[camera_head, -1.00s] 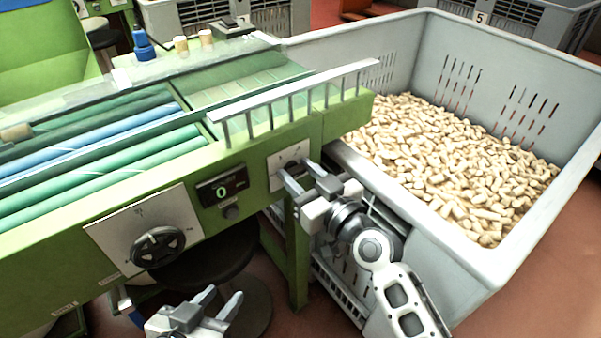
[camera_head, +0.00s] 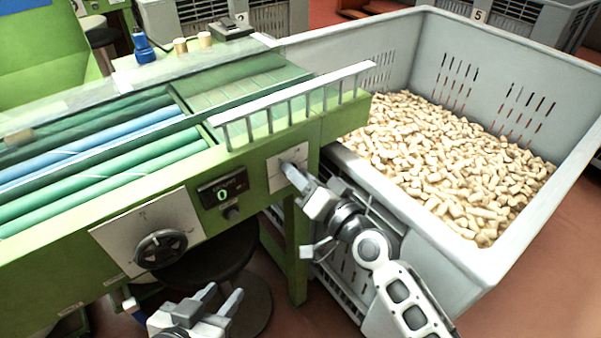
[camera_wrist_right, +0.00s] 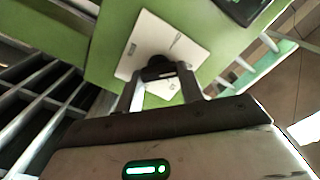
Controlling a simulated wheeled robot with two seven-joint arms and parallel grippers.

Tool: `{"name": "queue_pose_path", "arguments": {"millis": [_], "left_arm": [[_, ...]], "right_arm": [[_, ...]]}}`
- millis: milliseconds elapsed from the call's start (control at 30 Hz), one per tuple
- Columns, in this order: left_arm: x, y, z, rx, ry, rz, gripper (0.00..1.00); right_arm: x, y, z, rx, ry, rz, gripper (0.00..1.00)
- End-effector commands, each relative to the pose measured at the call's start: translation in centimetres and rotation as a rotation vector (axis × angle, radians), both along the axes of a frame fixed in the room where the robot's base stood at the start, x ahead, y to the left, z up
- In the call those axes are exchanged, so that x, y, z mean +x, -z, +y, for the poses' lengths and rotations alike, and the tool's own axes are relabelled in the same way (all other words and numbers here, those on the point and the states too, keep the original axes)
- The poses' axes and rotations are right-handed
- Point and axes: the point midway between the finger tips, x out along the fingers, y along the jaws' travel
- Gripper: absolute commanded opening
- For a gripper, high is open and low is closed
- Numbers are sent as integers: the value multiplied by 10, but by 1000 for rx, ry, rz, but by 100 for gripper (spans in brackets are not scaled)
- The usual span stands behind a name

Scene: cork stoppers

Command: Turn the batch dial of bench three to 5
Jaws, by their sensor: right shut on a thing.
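A white plate (camera_head: 279,182) with a small dial is fixed at the right end of the green bench front (camera_head: 255,172). My right gripper (camera_head: 294,174) is at this plate and hides most of the dial in the head view. In the right wrist view the dark dial knob (camera_wrist_right: 158,68) sits between the fingertips of my right gripper (camera_wrist_right: 160,82), which are shut on it. The plate (camera_wrist_right: 150,40) shows behind it; its markings are too small to read. My left gripper (camera_head: 222,300) is open and empty, low in front of the bench.
A larger black handwheel (camera_head: 161,248) is on a white plate further left. A grey crate (camera_head: 440,236) full of corks stands close at the right. A dark stool (camera_head: 250,290) is under the bench.

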Motion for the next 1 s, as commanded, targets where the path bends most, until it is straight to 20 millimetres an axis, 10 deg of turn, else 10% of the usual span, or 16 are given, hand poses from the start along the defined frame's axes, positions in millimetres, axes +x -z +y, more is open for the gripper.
{"name": "queue_pose_path", "arguments": {"millis": [1000], "left_arm": [[0,-1,1,0,-3,5,36]], "right_arm": [[0,2,-1,199,0,146,15]]}}
